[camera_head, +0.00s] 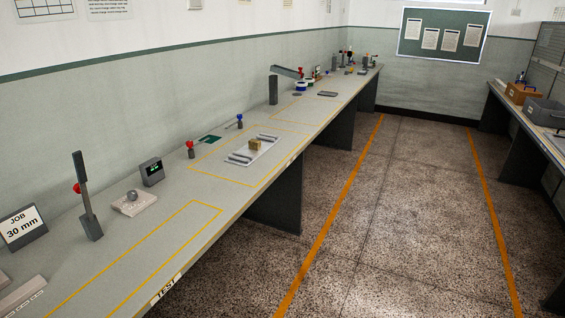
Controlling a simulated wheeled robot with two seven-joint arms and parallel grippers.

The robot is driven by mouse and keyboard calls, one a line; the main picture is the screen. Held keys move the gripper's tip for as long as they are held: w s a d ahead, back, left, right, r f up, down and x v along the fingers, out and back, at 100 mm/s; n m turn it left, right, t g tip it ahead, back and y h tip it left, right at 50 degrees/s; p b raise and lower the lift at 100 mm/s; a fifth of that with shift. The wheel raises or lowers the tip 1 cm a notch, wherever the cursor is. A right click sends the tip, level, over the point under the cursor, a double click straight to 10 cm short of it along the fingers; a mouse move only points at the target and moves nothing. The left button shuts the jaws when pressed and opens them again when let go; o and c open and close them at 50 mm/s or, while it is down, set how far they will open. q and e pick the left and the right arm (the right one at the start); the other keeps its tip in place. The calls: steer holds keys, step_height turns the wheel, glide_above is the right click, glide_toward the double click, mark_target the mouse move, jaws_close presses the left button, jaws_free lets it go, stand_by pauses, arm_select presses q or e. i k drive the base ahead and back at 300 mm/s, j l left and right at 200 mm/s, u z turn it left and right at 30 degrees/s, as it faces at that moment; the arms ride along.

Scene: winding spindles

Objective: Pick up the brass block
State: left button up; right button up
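The brass block (255,145) is a small gold-coloured cube. It sits on a light grey plate (267,155) between two grey bars, inside a yellow-outlined area of the long bench at the left. Neither of my grippers shows in the head view, and nothing is touching the block from above.
The long grey bench (185,235) runs along the left wall. A lever stand (90,212), a JOB 30 mm sign (23,227) and a small display (151,172) stand on its near part. The speckled floor (400,220) to the right is clear. Another bench (525,125) carries bins.

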mark_target(253, 144)
steer(key=i+j, duration=0.15)
steer(key=i, duration=0.25)
steer(key=i+j+u, duration=0.1)
steer(key=i, duration=0.35)
